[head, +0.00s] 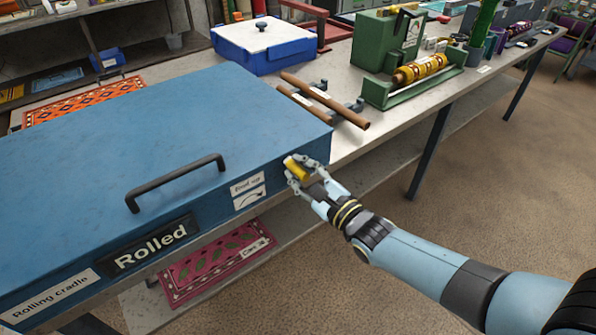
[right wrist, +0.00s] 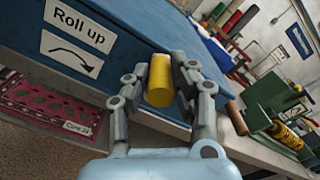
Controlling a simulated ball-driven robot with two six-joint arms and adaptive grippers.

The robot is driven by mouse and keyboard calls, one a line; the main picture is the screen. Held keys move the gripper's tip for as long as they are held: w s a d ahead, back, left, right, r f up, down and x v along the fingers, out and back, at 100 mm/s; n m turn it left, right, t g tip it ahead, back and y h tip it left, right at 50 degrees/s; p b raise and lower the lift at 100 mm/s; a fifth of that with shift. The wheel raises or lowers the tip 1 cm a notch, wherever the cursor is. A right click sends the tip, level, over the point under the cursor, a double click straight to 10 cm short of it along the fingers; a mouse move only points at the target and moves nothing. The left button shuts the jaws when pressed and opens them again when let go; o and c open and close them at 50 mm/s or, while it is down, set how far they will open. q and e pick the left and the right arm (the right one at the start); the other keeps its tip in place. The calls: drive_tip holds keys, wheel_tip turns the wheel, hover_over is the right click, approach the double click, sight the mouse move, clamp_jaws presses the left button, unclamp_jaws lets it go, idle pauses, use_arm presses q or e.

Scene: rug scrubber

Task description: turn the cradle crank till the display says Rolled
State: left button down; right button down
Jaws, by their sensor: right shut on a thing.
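The blue rolling cradle (head: 215,110) stands on the bench at the left, with a black handle on its top. Its front display (head: 150,244) reads "Rolled". My right gripper (head: 300,168) is at the cradle's right end, shut on the yellow crank grip (head: 296,169). In the right wrist view the yellow crank grip (right wrist: 160,82) stands between my two fingers. The rest of the crank is hidden. A "Roll up" label (right wrist: 78,39) with a curved arrow is on the cradle beside the grip. My left gripper is not in view.
Two brown rods (head: 322,98) lie on the bench right of the cradle. A green stand with a yellow patterned roll (head: 420,69) and a blue box with a white lid (head: 262,45) stand behind. A red rug (head: 215,262) lies on the shelf below.

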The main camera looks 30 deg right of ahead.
drive_tip(key=shift+d+r, duration=0.1)
idle(0.4)
drive_tip(key=c, duration=1.1)
unclamp_jaws()
drive_tip(key=shift+w, duration=0.15)
drive_tip(key=shift+s, duration=0.3)
drive_tip(key=s, duration=0.7)
drive_tip(key=s+d, duration=0.1)
drive_tip(key=s, duration=0.3)
drive_tip(key=shift+s, duration=0.3)
